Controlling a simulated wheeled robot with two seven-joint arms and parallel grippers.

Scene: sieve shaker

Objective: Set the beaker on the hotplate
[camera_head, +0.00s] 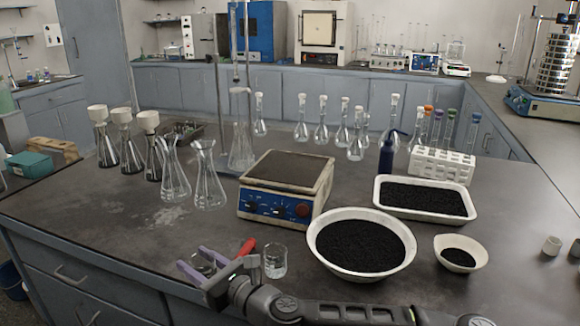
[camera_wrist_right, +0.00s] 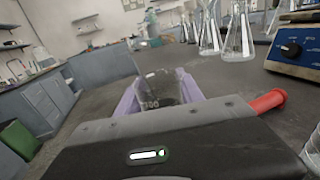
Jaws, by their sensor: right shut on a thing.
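The hotplate (camera_head: 290,172) has a dark flat top and a blue front with knobs; it stands mid-bench, and its blue front (camera_wrist_right: 300,50) shows at the right of the right wrist view. My right gripper (camera_head: 197,262) is at the bench's front edge, left of and nearer than the hotplate. Its purple fingers are shut on a small clear glass beaker (camera_wrist_right: 165,88), which looks upright; the gripper partly hides it in the head view (camera_head: 204,265). Whether it touches the bench is unclear. The hotplate top is bare. My left gripper is not in view.
A second glass beaker (camera_head: 275,261) and a red-handled item (camera_head: 247,247) are right beside my right gripper. Glass flasks (camera_head: 209,185) stand left of the hotplate. A bowl of black grains (camera_head: 316,240) and a white tray (camera_head: 376,200) lie to its right.

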